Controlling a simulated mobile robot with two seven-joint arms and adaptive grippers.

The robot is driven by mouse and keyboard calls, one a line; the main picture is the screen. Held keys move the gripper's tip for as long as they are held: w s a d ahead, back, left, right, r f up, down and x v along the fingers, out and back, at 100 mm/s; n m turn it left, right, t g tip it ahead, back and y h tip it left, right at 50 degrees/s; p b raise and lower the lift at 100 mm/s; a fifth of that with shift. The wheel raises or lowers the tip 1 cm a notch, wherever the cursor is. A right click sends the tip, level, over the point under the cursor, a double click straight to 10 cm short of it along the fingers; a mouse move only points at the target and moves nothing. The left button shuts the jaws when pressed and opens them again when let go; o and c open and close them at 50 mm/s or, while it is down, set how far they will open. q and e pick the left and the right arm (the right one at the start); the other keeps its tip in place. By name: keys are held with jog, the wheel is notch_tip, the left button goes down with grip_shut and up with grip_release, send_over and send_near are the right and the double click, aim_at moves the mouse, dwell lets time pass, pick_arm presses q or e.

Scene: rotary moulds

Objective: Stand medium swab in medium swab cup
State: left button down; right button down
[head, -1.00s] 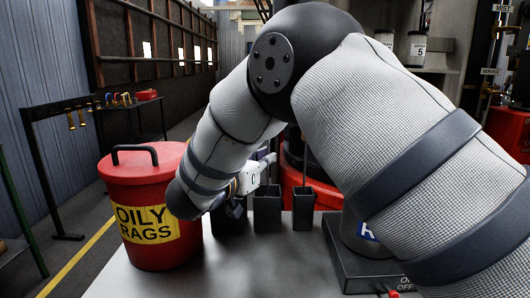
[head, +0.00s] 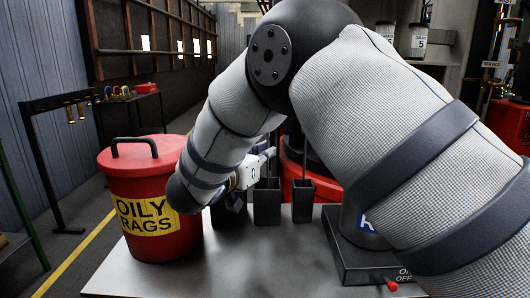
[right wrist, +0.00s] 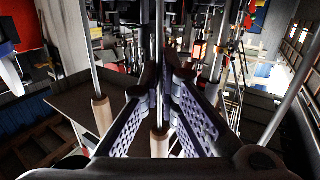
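In the right wrist view a thin metal rod with a pale wooden handle, which I take as the medium swab (right wrist: 159,142), runs upright between the fingers of my right gripper (right wrist: 161,75). The fingers close in to a narrow gap around its rod. In the head view my right gripper (head: 265,157) is small, partly behind my forearm, above the dark square cups. The middle cup (head: 267,206), the right cup (head: 303,204) and the partly hidden left cup (head: 229,216) stand on the grey table; which is the medium one I cannot tell. My left gripper is out of view.
A red oily rags bin (head: 150,190) stands left of the cups. A grey switch box (head: 370,264) with a red knob is at the table's right. The front of the grey table (head: 260,265) is clear. Other wooden-handled rods (right wrist: 102,115) flank my gripper.

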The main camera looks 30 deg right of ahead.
jog(key=shift+f, duration=0.3)
jog(key=c, duration=1.7)
grip_release()
jog(key=v, duration=1.2)
